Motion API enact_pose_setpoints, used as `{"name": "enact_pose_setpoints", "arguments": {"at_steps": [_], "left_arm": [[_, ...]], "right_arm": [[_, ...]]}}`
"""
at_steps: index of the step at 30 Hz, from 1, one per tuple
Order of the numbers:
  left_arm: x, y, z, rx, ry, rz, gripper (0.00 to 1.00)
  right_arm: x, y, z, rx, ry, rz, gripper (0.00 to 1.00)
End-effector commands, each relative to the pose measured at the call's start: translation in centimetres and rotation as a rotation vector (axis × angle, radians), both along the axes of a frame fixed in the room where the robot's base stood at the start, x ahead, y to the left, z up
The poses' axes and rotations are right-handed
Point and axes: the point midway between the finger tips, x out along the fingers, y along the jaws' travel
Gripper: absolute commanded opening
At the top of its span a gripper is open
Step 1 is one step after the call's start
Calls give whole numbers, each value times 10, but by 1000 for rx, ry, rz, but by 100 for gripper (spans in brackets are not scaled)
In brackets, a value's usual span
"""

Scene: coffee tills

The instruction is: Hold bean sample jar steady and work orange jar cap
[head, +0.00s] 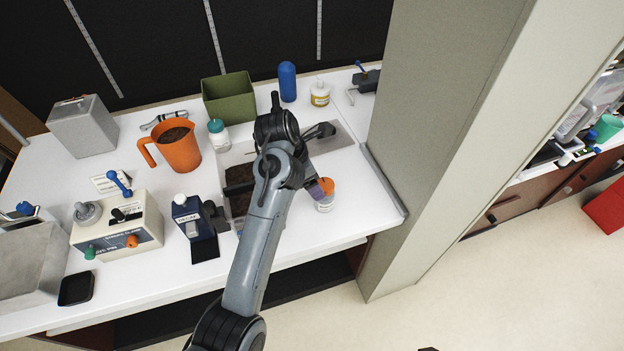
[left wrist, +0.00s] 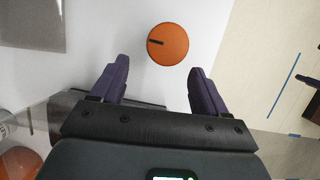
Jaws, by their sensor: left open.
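The bean sample jar (head: 326,204) stands upright near the right end of the white counter, a small white labelled jar with an orange cap (head: 327,185). In the left wrist view the orange cap (left wrist: 170,48) is a round disc with a dark line across its left part. My left gripper (head: 317,188) is right beside the cap in the head view, partly covering it. In the left wrist view my left gripper (left wrist: 158,68) is open, its purple fingers apart. The cap lies just beyond the fingertips, in the gap between them, with nothing gripped. My right gripper is not in view.
A tray of dark grounds (head: 239,178) lies left of my arm. An orange jug (head: 180,152), green bin (head: 229,97), blue bottle (head: 287,82) and blue device (head: 194,217) stand around. A wide grey pillar (head: 440,130) rises right of the counter's raised edge.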

Motion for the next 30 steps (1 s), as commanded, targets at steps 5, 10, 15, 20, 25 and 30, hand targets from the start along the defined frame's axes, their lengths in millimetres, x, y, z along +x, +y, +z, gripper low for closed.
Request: {"name": "enact_pose_setpoints", "arguments": {"at_steps": [5, 10, 15, 20, 25, 30], "left_arm": [[-1, -7, -8, -3, 16, -54, 74], [1, -11, -22, -1, 15, -62, 74], [4, -18, -41, -1, 16, -61, 74], [7, -23, -57, -1, 13, -61, 74], [9, -28, -70, -1, 13, -62, 74], [10, -30, -77, 0, 10, -61, 74]], "right_arm": [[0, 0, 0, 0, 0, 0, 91], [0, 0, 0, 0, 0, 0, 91], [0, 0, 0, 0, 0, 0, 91], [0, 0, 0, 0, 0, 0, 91], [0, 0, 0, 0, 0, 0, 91], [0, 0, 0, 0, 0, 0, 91]]}}
